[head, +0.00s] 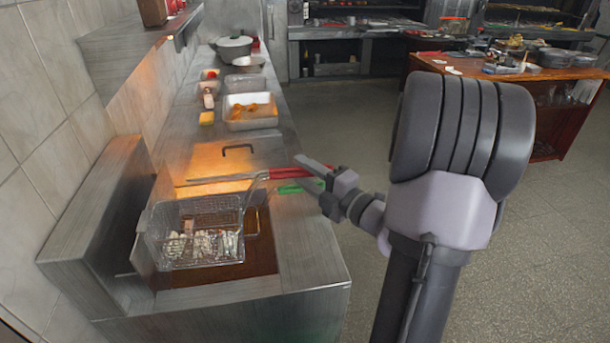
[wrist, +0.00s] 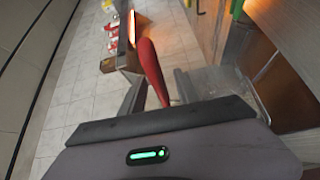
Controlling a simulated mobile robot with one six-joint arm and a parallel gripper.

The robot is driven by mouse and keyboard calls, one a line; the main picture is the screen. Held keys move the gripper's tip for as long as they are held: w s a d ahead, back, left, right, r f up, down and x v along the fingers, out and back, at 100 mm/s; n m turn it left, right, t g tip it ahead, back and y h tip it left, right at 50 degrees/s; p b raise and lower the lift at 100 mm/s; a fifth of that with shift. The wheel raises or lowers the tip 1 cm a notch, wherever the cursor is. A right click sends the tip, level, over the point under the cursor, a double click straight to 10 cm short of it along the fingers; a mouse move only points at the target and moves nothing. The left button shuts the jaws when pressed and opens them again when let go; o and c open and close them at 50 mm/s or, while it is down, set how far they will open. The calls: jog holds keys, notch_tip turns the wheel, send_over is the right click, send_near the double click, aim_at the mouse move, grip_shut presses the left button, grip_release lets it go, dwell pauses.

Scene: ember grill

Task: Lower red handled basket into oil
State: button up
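The wire basket (head: 195,235) holds pale food pieces and sits over the fryer well at the left in the head view. Its wire arm rises to a red handle (head: 290,173). My gripper (head: 319,171) is at the outer end of this handle, with its fingers around it. In the wrist view the red handle (wrist: 150,68) runs away from between the fingers. The grip contact is partly hidden. Brown oil (head: 262,250) shows beside the basket. I cannot tell exactly how far the basket's bottom is from the oil.
A green handle (head: 300,186) lies just below the red one, close to my gripper. The tiled wall and a raised metal ledge (head: 95,200) bound the fryer on the left. A tray of fried food (head: 250,124) stands farther back on the counter.

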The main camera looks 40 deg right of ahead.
grip_shut()
dwell(1.4)
jog(key=shift+r, duration=0.1)
dwell(1.6)
notch_tip(320, 180, up, 5)
jog(key=p, duration=0.6)
jog(key=shift+f, duration=0.2)
